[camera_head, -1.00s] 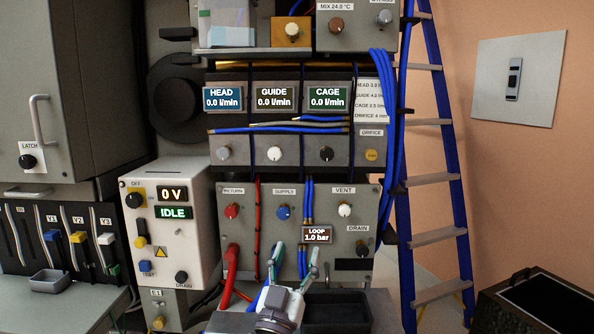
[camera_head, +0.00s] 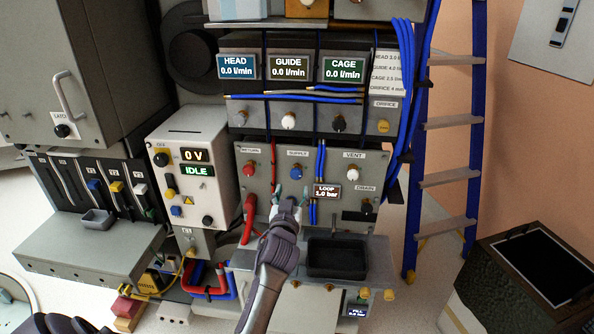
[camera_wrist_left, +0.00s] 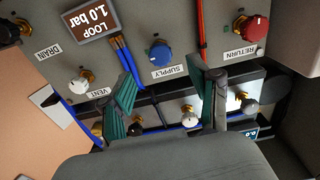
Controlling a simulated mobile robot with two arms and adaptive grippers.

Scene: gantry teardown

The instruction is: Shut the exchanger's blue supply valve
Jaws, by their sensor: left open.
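The blue supply valve knob (camera_head: 296,172) sits on the grey exchanger panel under the SUPPLY label, between the red return knob (camera_head: 250,168) and the white vent knob (camera_head: 353,174). In the left wrist view the blue knob (camera_wrist_left: 161,53) shows upside down with its brass stem, above and between my fingertips. My left gripper (camera_head: 291,190) is open and empty, just below the blue knob in the head view. Its two teal-padded fingers (camera_wrist_left: 168,82) are spread wide, apart from the knob.
The LOOP 1.0 bar display (camera_head: 327,191) and blue hoses (camera_head: 320,158) are right of the supply knob. A red hose (camera_head: 249,220) runs at left. A black tray (camera_head: 337,258) stands below the panel. A blue ladder (camera_head: 447,124) is at right.

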